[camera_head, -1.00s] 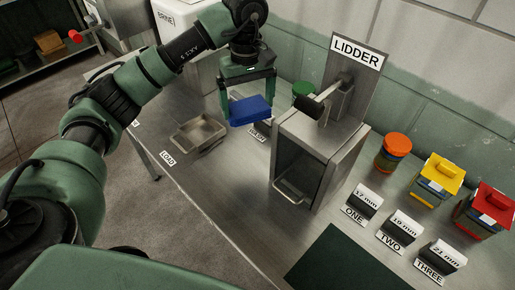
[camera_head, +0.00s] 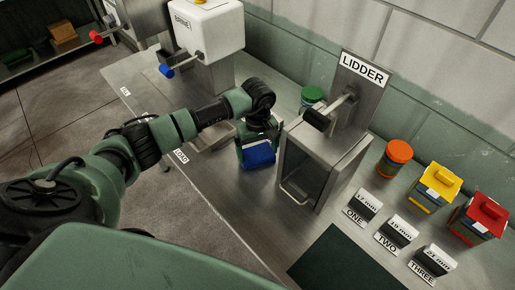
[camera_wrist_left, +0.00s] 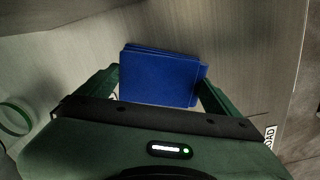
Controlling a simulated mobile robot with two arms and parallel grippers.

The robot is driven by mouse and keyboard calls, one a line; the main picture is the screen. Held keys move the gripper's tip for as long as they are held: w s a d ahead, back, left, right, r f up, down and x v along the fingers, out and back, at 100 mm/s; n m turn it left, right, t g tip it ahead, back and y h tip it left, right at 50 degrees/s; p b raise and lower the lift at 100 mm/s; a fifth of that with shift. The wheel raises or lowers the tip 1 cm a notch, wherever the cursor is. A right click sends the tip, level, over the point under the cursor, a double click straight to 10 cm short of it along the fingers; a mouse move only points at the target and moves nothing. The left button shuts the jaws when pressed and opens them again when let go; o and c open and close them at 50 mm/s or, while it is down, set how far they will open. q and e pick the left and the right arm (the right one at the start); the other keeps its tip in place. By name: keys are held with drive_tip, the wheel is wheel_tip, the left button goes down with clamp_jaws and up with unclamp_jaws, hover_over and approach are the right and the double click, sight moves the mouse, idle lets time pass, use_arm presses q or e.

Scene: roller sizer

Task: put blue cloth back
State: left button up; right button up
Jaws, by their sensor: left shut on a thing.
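A folded blue cloth (camera_head: 259,155) is held by my left gripper (camera_head: 258,150), low over the steel table beside the LIDDER machine. In the left wrist view the blue cloth (camera_wrist_left: 160,77) lies flat between the two green fingers of the left gripper (camera_wrist_left: 160,85), which are shut on its sides. I cannot tell if the cloth touches the table. My right gripper is not in view.
The LIDDER machine (camera_head: 322,160) stands just right of the cloth. A metal tray (camera_head: 218,136) is partly hidden behind my left arm. A green-lidded jar (camera_head: 312,95) stands behind. Orange, yellow and red containers (camera_head: 438,185) stand at the right.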

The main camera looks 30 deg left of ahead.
sight(257, 153)
use_arm(q)
drive_tip(key=shift+f, duration=0.1)
drive_tip(key=shift+f+b, duration=0.25)
drive_tip(key=shift+b, duration=0.1)
drive_tip(key=o, duration=1)
drive_tip(key=shift+r, duration=0.1)
drive_tip(key=shift+c, duration=0.2)
drive_tip(key=shift+r+p, duration=0.2)
drive_tip(key=shift+p, duration=0.1)
drive_tip(key=shift+r, duration=0.2)
wheel_tip(257, 153, up, 12)
drive_tip(key=b, duration=0.5)
drive_tip(key=shift+f, duration=0.2)
drive_tip(key=shift+s+f, duration=0.1)
